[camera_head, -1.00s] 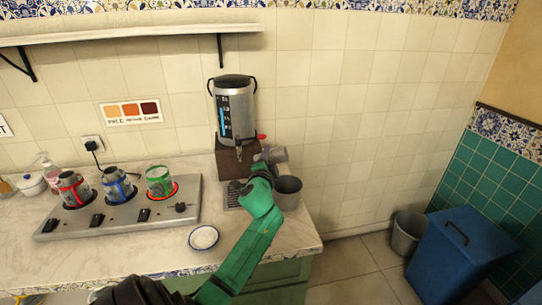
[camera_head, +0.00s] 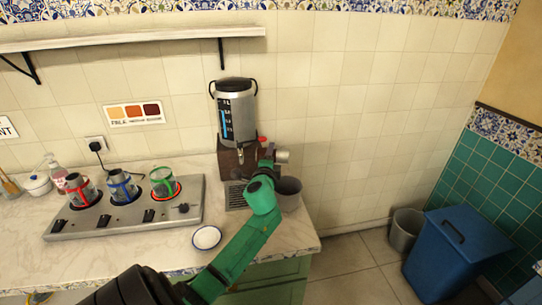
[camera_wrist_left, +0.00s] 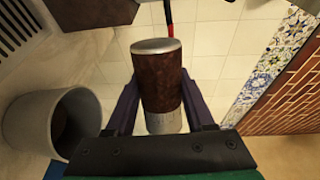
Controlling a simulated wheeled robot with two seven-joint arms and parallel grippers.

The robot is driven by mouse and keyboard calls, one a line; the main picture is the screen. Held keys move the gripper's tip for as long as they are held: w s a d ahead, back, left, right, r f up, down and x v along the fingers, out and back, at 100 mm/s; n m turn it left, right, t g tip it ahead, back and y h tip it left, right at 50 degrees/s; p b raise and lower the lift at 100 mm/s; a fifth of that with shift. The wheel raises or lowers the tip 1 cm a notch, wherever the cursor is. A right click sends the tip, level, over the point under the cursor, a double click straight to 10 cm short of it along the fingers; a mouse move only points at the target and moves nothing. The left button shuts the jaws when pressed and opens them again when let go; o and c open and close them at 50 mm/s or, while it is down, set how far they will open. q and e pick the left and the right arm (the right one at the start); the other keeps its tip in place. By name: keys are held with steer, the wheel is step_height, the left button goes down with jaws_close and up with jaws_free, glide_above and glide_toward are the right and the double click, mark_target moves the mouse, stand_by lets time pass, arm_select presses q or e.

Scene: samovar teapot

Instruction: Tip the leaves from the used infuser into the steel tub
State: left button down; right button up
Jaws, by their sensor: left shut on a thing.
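My left gripper (camera_head: 270,158) is shut on the used infuser (camera_head: 282,156), a small cylinder with silvery ends. In the left wrist view, the infuser (camera_wrist_left: 160,82) has a brown middle and sits between my purple fingers (camera_wrist_left: 158,95). The grey steel tub (camera_head: 288,196) stands on the counter at its right end, below the infuser in the head view. In the left wrist view the tub (camera_wrist_left: 38,112) is at the left, apart from the infuser; its inside is dark and brownish, and I cannot tell its contents. My right gripper is out of view.
The samovar (camera_head: 236,112) stands behind my gripper, with a drip grate (camera_head: 237,198) in front. A warmer plate (camera_head: 130,212) with red-, blue- and green-banded jugs is at left. A small white saucer (camera_head: 207,238) lies nearer. A bin (camera_head: 406,229) and a blue box (camera_head: 455,250) are on the floor.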

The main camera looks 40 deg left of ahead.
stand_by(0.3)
arm_select(q)
step_height(320, 180, up, 5)
steer(key=p, duration=0.5)
steer(key=shift+r, duration=0.15)
steer(key=shift+n+b, duration=0.35)
steer(key=shift+n, duration=0.25)
steer(key=shift+n+b, duration=0.3)
steer(key=shift+n, duration=0.8)
steer(key=n, duration=0.5)
steer(key=shift+r+t+h+b, duration=0.3)
steer(key=n, duration=0.2)
steer(key=shift+r+n, duration=0.2)
steer(key=shift+n, duration=0.2)
steer(key=n, duration=0.4)
steer(key=r+n, duration=0.1)
steer(key=n, duration=0.1)
steer(key=shift+t, duration=0.3)
steer(key=shift+f, duration=0.1)
